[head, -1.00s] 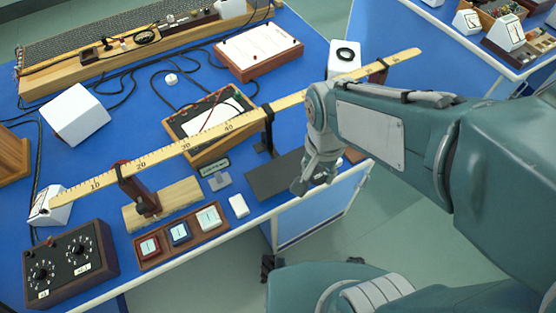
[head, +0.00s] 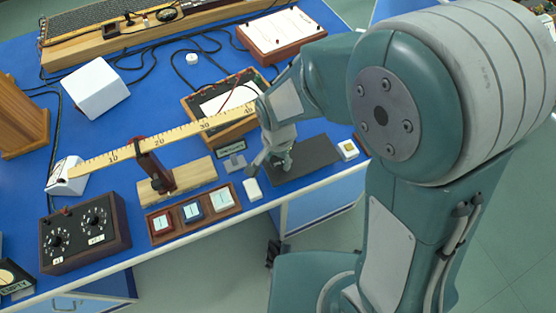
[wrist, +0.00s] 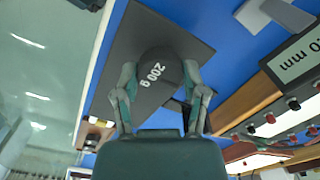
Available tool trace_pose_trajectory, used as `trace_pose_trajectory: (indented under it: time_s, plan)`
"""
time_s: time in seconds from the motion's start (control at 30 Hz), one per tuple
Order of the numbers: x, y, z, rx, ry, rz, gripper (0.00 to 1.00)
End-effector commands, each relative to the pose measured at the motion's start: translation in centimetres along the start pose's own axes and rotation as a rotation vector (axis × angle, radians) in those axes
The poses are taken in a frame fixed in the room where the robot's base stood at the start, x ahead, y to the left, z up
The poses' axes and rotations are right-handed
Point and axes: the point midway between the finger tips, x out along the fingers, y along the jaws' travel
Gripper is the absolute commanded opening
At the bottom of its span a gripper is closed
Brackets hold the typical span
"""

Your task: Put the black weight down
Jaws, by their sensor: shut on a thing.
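The mat also shows behind the weight in the wrist view (wrist: 125,45). I cannot tell whether the weight touches the mat.
A wooden ruler beam (head: 170,139) on a stand is just left of my gripper. A small label stand (head: 234,161), a white block (head: 252,189) and a tray of coloured blocks (head: 177,232) are nearby. A white box with a yellowish top (head: 348,149) stands right of the mat.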

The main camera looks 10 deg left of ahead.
Motion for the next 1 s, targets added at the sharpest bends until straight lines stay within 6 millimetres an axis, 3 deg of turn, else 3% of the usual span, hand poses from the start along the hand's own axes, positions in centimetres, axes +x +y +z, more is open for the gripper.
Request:
trace_pose_trajectory:
  time_s: [0.1,0.43,0.47,0.53,1.0]
  plan:
    - [1.17,0.07,-0.04,0.001,-0.001,0.000,0.00]
    - [1.44,0.02,-0.06,0.000,0.000,-0.001,0.00]
    - [1.48,0.02,-0.06,0.000,0.001,-0.002,0.60]
    - [1.44,0.00,-0.05,0.000,0.001,-0.002,0.90]
    - [1.10,0.01,-0.06,0.000,0.001,-0.002,0.90]
